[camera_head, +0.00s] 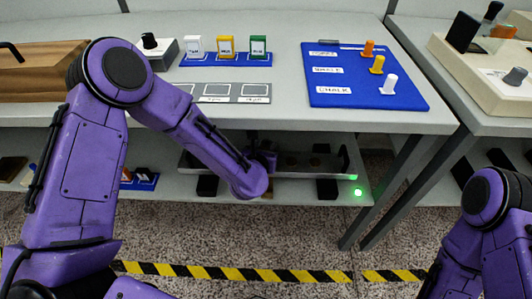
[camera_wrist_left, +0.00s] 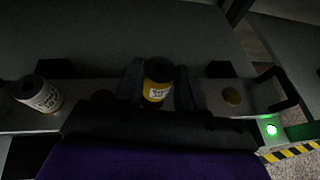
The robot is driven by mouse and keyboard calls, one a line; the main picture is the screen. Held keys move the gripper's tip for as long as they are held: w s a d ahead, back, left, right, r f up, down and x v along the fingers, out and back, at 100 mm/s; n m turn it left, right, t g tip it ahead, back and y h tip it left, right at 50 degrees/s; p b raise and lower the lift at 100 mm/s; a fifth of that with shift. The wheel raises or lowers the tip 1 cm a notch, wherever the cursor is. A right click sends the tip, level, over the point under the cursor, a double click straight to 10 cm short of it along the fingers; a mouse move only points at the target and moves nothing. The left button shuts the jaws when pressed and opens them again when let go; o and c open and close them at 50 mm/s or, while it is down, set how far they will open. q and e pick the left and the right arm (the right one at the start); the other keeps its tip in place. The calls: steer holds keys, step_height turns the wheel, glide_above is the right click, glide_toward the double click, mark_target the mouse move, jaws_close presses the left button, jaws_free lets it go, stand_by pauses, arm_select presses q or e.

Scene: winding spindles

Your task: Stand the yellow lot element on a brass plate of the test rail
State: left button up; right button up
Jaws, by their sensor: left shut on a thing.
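The yellow lot element (camera_wrist_left: 156,91) is a short cylinder with a white label and a dark top. My left gripper (camera_wrist_left: 158,84) is shut on it, one finger on each side, over the test rail (camera_wrist_left: 215,114). I cannot tell whether its base touches the rail. A bare brass plate (camera_wrist_left: 231,96) lies to its right, and a dimmer round plate (camera_wrist_left: 101,97) to its left. A white lot element (camera_wrist_left: 38,94) is at the rail's left part. In the head view the rail (camera_head: 335,172) is on the lower shelf, and my forearm hides its left part. My right gripper is out of frame.
The table top (camera_head: 285,110) overhangs the shelf (camera_head: 300,191). A green lamp (camera_head: 358,193) glows by the rail's right end. A blue board (camera_head: 345,95) with pegs and a grey panel (camera_head: 222,92) are on the table. A table leg (camera_head: 375,190) stands at right.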

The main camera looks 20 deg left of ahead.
arm_select(q)
steer(key=shift+w+f, duration=0.25)
steer(key=shift+f+b, duration=0.45)
steer(key=shift+f, duration=1.25)
steer(key=o, duration=1.1)
steer(key=shift+o, duration=0.2)
steer(key=shift+r, duration=0.15)
steer(key=shift+s+r+p, duration=0.15)
steer(key=shift+s+p, duration=0.1)
steer(key=shift+p, duration=0.05)
steer(key=v, duration=1.1)
steer(key=shift+s, duration=0.3)
